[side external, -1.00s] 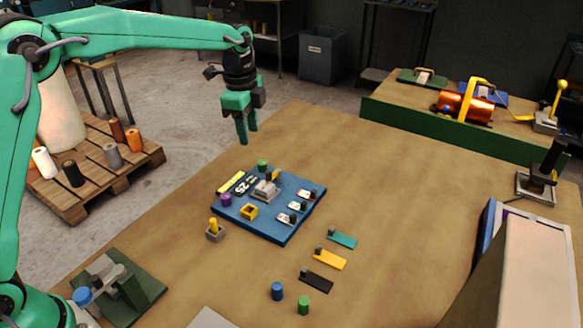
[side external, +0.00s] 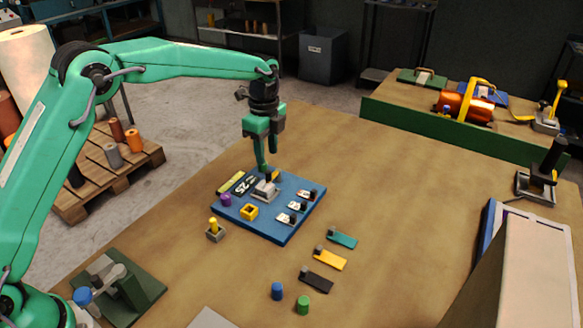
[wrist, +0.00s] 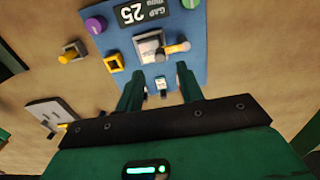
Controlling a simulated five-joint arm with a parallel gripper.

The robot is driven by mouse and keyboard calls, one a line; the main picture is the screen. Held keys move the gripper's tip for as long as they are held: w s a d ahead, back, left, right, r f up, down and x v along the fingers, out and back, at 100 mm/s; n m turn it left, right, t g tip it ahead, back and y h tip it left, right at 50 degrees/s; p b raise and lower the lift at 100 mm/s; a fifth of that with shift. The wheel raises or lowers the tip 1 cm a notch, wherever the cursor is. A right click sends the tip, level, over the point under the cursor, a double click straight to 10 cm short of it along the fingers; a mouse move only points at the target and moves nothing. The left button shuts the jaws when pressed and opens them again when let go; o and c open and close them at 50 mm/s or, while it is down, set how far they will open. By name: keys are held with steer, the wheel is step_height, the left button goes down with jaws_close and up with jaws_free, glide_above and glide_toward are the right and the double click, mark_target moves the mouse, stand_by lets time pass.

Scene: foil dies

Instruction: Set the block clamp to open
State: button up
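A blue board (side external: 285,232) lies on the table. A grey block fixture (side external: 264,189), which I take as the block clamp, sits on it with a short yellow-tipped lever (side external: 273,175). In the wrist view the grey fixture (wrist: 149,45) is just ahead of my fingers, and its lever (wrist: 175,48) points right. My gripper (side external: 265,170) hangs pointing down over the board's far side, close to the lever. In the wrist view my gripper (wrist: 160,72) is open with nothing between its fingertips. I cannot tell whether a finger touches the lever in the side view.
The board also carries a purple knob (side external: 225,200), a yellow square frame (side external: 249,212) and small white cards with dark knobs (side external: 297,206). A yellow peg on a grey base (side external: 215,229) stands to its left. Coloured strips (side external: 330,259) lie right of it.

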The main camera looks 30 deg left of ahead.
mark_target(268, 171)
steer(key=shift+f, duration=2.95)
jaws_close()
